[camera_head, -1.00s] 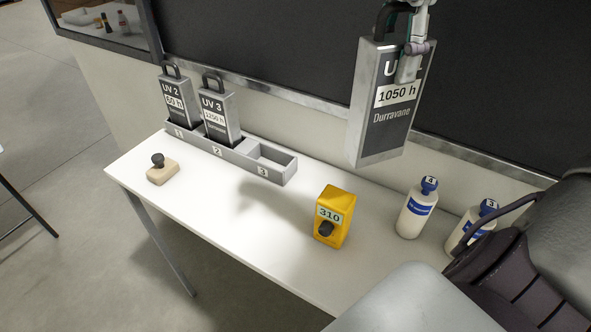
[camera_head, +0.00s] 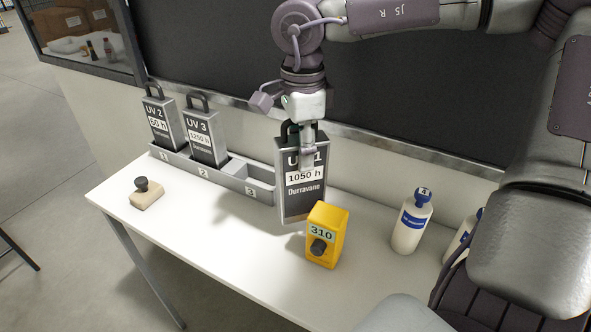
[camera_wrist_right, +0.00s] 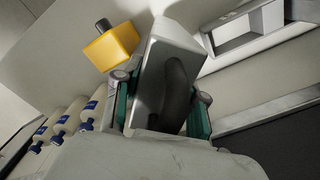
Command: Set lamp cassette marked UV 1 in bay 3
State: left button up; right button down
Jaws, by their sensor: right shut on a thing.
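The lamp cassette marked UV 1 (camera_head: 303,190), grey with a dark face, a "1050 h" label and a black top handle, hangs upright from my right gripper (camera_head: 307,158). The gripper is shut on it. The cassette's top and handle also show in the right wrist view (camera_wrist_right: 172,85), between the fingers. The cassette is right of the rack (camera_head: 206,174); whether its bottom is clear of the table is hard to tell. Bay 3 (camera_head: 252,175) is the empty right-hand compartment. UV 2 (camera_head: 163,123) stands in bay 1 and UV 3 (camera_head: 204,138) in bay 2. My left gripper is out of view.
A yellow block marked 310 (camera_head: 327,235) stands close in front of the cassette at its lower right. White bottles with blue caps, one marked 4 (camera_head: 411,222), stand to the right. A stamp-like wooden block (camera_head: 146,194) lies at left. The table's front middle is clear.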

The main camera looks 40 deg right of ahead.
aim_at(296, 173)
jog(key=shift+w+a+f, duration=0.2)
jog(key=shift+a+f, duration=0.1)
jog(key=shift+a, duration=0.25)
jog(key=shift+f, duration=2.2)
jog(key=c, duration=0.7)
grip_release()
jog(key=shift+o, duration=0.2)
jog(key=shift+s, duration=0.1)
jog(key=shift+r, duration=0.15)
